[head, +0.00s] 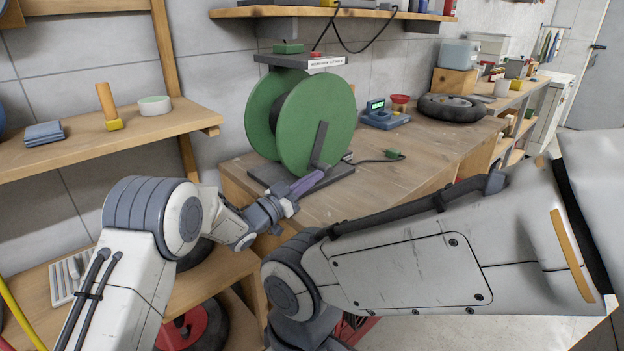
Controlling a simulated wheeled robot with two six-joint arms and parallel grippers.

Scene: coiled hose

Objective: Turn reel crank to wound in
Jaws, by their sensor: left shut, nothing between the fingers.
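A green reel (318,122) stands on a dark base on the wooden workbench (385,180). Its grey crank arm (320,145) points downward from the hub across the near disc. A purple handle (307,184) sticks out from the arm's lower end towards me. My left gripper (289,201) is shut and empty at the handle's near end. I cannot tell whether it touches the handle.
A labelled bracket (300,61) sits above the reel. A cable with a green plug (392,154), a small meter (385,116) and a black tyre (452,107) lie on the bench to the right. A shelf (150,126) stands at the left.

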